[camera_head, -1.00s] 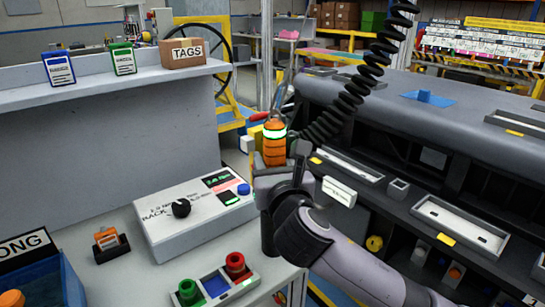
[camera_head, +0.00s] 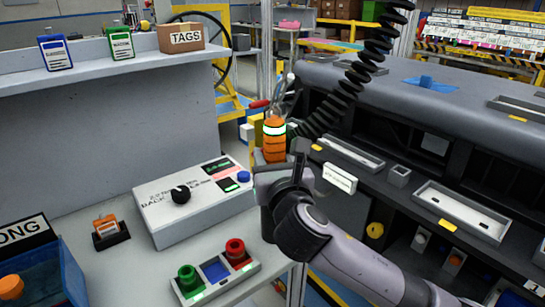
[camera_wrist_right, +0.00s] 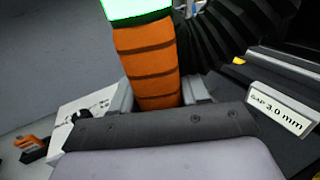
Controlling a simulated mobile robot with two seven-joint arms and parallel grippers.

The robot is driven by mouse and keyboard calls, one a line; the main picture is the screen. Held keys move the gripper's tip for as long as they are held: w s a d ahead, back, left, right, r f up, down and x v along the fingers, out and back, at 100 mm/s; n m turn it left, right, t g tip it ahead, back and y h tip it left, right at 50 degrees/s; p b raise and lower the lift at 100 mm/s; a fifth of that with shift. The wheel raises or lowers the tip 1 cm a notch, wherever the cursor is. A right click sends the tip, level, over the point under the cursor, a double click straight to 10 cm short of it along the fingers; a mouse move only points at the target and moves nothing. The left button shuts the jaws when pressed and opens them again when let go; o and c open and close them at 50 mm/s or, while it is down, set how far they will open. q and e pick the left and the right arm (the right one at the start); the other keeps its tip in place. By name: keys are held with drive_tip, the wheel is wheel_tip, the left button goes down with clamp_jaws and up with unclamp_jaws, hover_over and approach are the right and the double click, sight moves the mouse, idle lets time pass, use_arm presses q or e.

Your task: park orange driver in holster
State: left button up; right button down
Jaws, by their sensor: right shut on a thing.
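The orange driver (camera_head: 274,141) has an orange ribbed body with a glowing green-white band near its top. It stands roughly upright in my right gripper (camera_head: 273,162), which is shut on it. In the right wrist view the orange driver (camera_wrist_right: 148,65) fills the upper middle, between the fingers of the gripper (camera_wrist_right: 160,100). A black coiled cord (camera_head: 355,75) hangs beside it from above. I cannot make out a holster for certain; the area behind the driver and gripper is partly hidden. My left gripper does not show.
A white control box (camera_head: 195,200) with a black knob stands left of the gripper. The grey dashboard (camera_head: 450,110) lies right, with a "GAP 3.0 mm" label (camera_wrist_right: 278,110). A small orange item (camera_head: 108,230) sits left.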

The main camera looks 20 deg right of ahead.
drive_tip(key=shift+p, duration=0.45)
drive_tip(key=shift+f, duration=0.15)
idle(0.7)
drive_tip(key=shift+c, duration=2.4)
unclamp_jaws()
drive_tip(key=shift+f, duration=0.1)
